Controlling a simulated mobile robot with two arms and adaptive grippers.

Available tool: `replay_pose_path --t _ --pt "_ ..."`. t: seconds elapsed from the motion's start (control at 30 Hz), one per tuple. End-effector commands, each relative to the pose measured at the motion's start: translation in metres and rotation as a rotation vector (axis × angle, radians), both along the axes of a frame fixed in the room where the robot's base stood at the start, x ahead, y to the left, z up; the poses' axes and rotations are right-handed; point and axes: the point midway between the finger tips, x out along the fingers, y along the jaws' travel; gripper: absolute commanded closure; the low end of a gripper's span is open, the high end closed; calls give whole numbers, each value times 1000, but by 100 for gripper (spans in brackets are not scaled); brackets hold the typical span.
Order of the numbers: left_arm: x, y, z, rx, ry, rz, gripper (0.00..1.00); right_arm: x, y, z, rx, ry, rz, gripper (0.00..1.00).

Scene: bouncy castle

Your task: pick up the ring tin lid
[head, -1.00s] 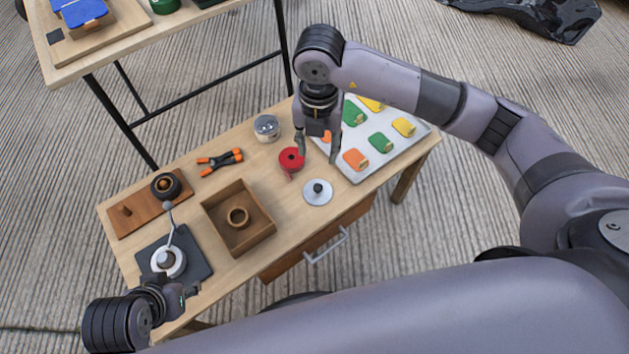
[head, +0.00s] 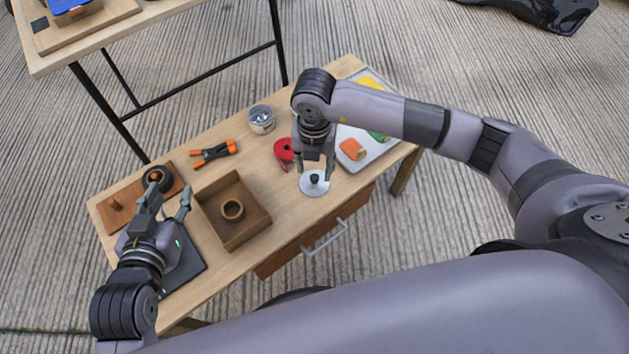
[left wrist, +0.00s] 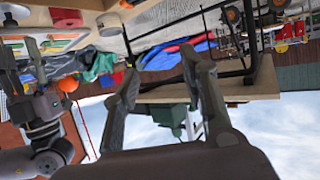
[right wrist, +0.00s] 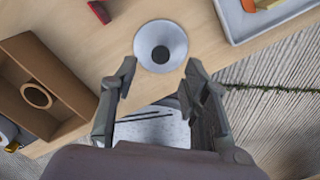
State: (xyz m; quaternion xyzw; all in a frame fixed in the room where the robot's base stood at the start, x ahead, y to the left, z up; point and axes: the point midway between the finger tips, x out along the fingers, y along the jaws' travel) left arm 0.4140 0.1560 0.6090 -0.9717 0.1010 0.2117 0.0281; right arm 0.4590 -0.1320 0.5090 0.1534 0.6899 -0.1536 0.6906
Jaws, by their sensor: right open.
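The lid (head: 308,190), a round silver disc with a black knob in its middle, lies on the wooden table near the front edge. It also shows in the right wrist view (right wrist: 161,29), just beyond the fingertips. My right gripper (head: 315,172) is open and empty above the lid, fingers pointing down on either side of the knob in the head view. It also shows in the right wrist view (right wrist: 160,76), its fingers apart. My left gripper (head: 170,190) is open and empty over the left end of the table; it also shows in the left wrist view (left wrist: 160,75).
A red round object (head: 283,150) lies just behind my right gripper. A wooden box (head: 254,229) with a ring-shaped piece stands left of the lid. A tray (head: 382,156) of coloured pieces is to the right. An orange-handled tool (head: 214,153) and a silver tin (head: 261,120) lie behind.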

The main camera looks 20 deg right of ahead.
Motion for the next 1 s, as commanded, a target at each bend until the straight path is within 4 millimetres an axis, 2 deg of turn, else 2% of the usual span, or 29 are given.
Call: replay_pose_path --t 0.2,0.4,0.53,0.77,1.0 --pt "18 -10 35 -52 -212 -14 60 2 -1 -26 0 3 0 58" --pt "25 -16 63 -88 -358 -23 60 3 -1 -42 0 1 0 58" --pt "25 -17 71 -97 -393 -25 60 3 -1 -46 0 1 1 58" --pt "25 -17 72 -97 -396 -25 60 3 -1 -46 0 1 1 59" --pt "25 -17 71 -97 -395 -25 60 3 -1 -45 0 1 1 75"
